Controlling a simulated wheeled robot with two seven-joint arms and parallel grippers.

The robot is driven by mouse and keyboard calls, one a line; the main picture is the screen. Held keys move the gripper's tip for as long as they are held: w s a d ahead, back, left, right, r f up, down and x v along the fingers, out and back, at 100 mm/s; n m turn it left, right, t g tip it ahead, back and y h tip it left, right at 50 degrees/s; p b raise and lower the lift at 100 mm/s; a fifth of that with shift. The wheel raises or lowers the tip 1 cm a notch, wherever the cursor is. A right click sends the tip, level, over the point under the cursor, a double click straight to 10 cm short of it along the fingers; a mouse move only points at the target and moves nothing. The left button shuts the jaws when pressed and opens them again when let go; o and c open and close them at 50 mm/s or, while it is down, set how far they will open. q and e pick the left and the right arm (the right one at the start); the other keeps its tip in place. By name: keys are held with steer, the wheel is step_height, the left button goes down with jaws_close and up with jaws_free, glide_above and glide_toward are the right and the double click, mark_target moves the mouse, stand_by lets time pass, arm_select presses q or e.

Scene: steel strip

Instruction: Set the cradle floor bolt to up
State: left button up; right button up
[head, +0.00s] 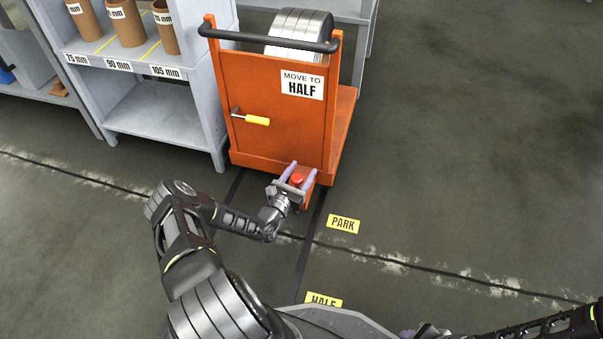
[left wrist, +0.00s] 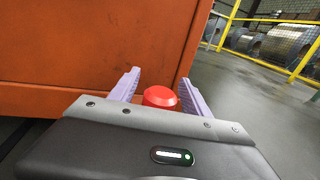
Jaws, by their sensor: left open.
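The orange cradle cart (head: 275,105) stands on the floor ahead, with a steel coil on it. The floor bolt's red knob (head: 297,178) is low at the cart's near right corner, on an orange bracket. My left gripper (head: 302,172) is open there, its two lilac fingers on either side of the red knob. In the left wrist view the red knob (left wrist: 160,97) shows between the spread fingers (left wrist: 157,85), with no clear contact. The bolt's lower end is hidden. Of my right arm, part shows at the bottom right; its jaws cannot be made out.
The cart carries a black push bar (head: 268,38), a yellow-handled lever (head: 257,120) and a "MOVE TO HALF" sign (head: 302,85). A grey shelf (head: 150,105) with cardboard tubes stands close left. "PARK" (head: 343,224) and "HALF" (head: 323,300) labels lie on the floor. Floor to the right is clear.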

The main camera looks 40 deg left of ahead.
arm_select(q)
steer(key=shift+c, duration=0.4)
jaws_close()
stand_by(0.9)
